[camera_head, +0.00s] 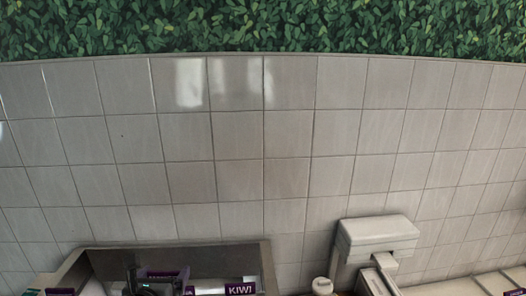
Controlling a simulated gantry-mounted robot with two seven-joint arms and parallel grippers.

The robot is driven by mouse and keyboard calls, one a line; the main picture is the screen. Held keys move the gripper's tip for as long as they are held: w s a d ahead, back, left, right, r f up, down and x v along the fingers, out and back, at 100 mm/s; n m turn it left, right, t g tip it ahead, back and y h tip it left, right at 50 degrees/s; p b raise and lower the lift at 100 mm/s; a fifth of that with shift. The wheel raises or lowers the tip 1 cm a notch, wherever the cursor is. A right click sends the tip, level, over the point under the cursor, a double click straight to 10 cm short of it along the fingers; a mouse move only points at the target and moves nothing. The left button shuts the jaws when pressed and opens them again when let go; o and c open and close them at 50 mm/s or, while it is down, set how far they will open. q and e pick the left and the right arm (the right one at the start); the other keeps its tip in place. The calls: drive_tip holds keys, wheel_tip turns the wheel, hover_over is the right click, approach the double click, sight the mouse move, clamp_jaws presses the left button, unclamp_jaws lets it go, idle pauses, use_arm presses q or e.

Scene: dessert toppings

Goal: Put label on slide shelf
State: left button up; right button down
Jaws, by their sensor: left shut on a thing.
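My left gripper (140,284), black, shows at the bottom edge, in front of the grey-framed shelf unit (262,254). It is shut on a small purple label (168,273) whose text is too small to read; the hold itself is partly cut off by the frame. A purple label reading KIWI (240,289) sits on a white strip to the right, apart from the gripper. I cannot tell which part of the unit is the slide shelf. My right gripper is not in view.
A tiled wall (290,140) fills most of the view, with a green leafy band (260,28) above it. A white boxy object (376,236) stands right of the unit, with a small round white item (322,286) beside it. A pale counter (455,287) lies at lower right.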

use_arm(q)
drive_tip(key=s+d+r+h+p, duration=0.1)
drive_tip(key=s+d+r+p, duration=0.3)
drive_tip(key=r, duration=0.5)
drive_tip(key=shift+s+r+m+p, duration=0.4)
drive_tip(key=shift+s+p, duration=0.05)
drive_tip(key=shift+s, duration=0.65)
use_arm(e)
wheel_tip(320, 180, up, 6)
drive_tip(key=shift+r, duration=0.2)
use_arm(q)
drive_tip(key=shift+d, duration=0.2)
